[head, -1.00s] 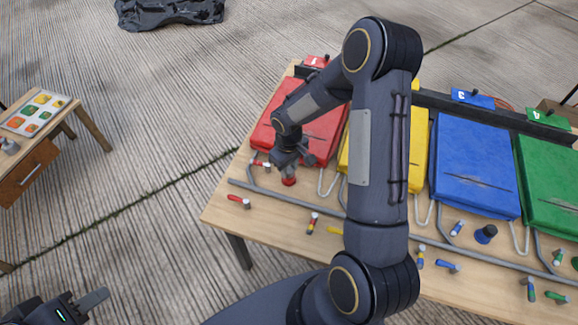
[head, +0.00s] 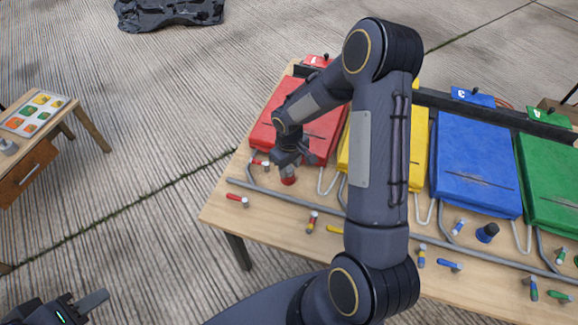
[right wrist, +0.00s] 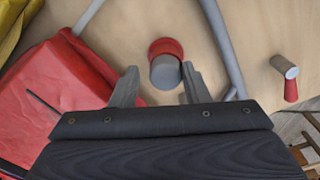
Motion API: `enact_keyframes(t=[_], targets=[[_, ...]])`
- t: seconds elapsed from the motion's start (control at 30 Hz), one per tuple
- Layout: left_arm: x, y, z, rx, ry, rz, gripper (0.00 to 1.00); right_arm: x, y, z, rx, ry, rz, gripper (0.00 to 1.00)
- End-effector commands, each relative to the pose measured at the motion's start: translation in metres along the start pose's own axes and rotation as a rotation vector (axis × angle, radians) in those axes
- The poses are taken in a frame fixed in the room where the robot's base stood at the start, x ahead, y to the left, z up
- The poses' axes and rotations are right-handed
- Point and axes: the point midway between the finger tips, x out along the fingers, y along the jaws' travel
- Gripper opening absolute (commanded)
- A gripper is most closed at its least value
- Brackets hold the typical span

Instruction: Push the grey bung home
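A grey bung (right wrist: 166,73) with a round flat top sits at a red collar (right wrist: 165,47) on the wooden table in the right wrist view. How deep it sits is hard to tell. My right gripper (right wrist: 160,70) is open, with one finger on each side of the bung and a gap showing on both sides. In the head view my right gripper (head: 288,168) is above the red collar (head: 288,181) and hides the bung. My left gripper (head: 95,300) is at the bottom left, away from the table; only one finger shows clearly.
Grey tubes (head: 270,195) run along the table beside the collar. A red-and-grey peg (right wrist: 287,75) lies to the right in the wrist view. Red (head: 270,128), yellow (head: 417,150), blue (head: 470,165) and green (head: 550,180) folded pads line the back. A blue fitting (head: 487,232) stands further right.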

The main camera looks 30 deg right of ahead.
Motion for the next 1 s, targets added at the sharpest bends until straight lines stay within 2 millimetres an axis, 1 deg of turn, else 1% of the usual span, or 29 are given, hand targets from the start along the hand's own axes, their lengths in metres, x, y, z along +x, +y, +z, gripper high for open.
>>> enact_keyframes(t=[0.03,0.37,0.47,0.7,0.8,0.9,1.0], targets=[[0.002,-0.001,0.001,0.0,0.0,0.0,0.37,0.01,-0.009,0.006,0.0,-0.02,-0.018,0.54],[0.002,-0.001,0.001,0.0,0.0,0.0,0.37,0.008,-0.01,0.005,0.0,-0.016,-0.02,0.54],[0.001,-0.001,0.001,0.0,0.0,0.0,0.37,-0.003,-0.01,0.004,0.0,-0.014,-0.019,0.54],[-0.003,0.001,-0.001,0.0,0.0,0.0,0.37,-0.049,-0.004,0.003,0.002,0.0,-0.007,0.54],[-0.004,0.002,-0.002,0.0,0.0,0.0,0.37,-0.064,-0.003,0.002,0.002,0.002,-0.004,0.54],[-0.004,0.002,-0.002,0.0,0.0,0.0,0.37,-0.074,-0.002,0.003,0.002,0.003,-0.003,0.54],[-0.005,0.002,-0.002,0.0,0.0,0.0,0.37,-0.079,-0.002,0.003,0.002,0.003,-0.002,0.54]])
